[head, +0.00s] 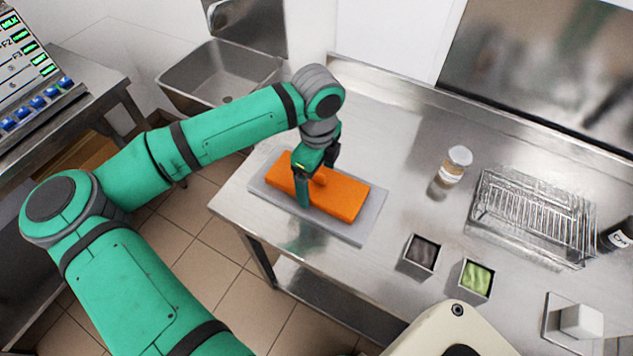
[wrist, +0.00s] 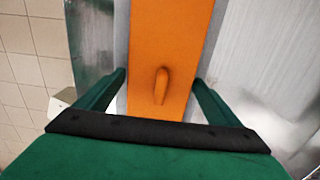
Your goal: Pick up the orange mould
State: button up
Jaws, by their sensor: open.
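The orange mould (head: 344,197) is a long flat block lying on a grey tray (head: 371,222) at the left end of the steel table. A small raised orange knob stands up from its top, clear in the wrist view (wrist: 161,86). My gripper (head: 311,190) is over the mould in the head view, pointing down. In the wrist view my open gripper (wrist: 160,82) has one finger on each side of the mould, and nothing is held. I cannot tell whether the fingers touch its sides. My gripper hides part of the mould in the head view.
A lidded jar (head: 453,166), a wire rack (head: 533,215), a dark-filled metal cup (head: 421,253) and a green-filled cup (head: 475,280) stand to the right on the table. A white block (head: 582,321) sits at the lower right. A sink (head: 218,78) lies behind the table's left end.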

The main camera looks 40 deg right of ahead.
jog(key=shift+w+f, duration=0.1)
jog(key=shift+f, duration=0.15)
jog(key=c, duration=0.9)
jog(key=shift+o, duration=0.2)
jog(key=shift+w+r, duration=0.15)
jog(key=shift+r, duration=0.3)
notch_tip(320, 180, up, 2)
jog(key=shift+r, duration=0.1)
jog(key=s+a+r, duration=0.6)
jog(key=s+r, duration=0.4)
jog(key=s, duration=0.2)
jog(key=shift+s+a, duration=0.3)
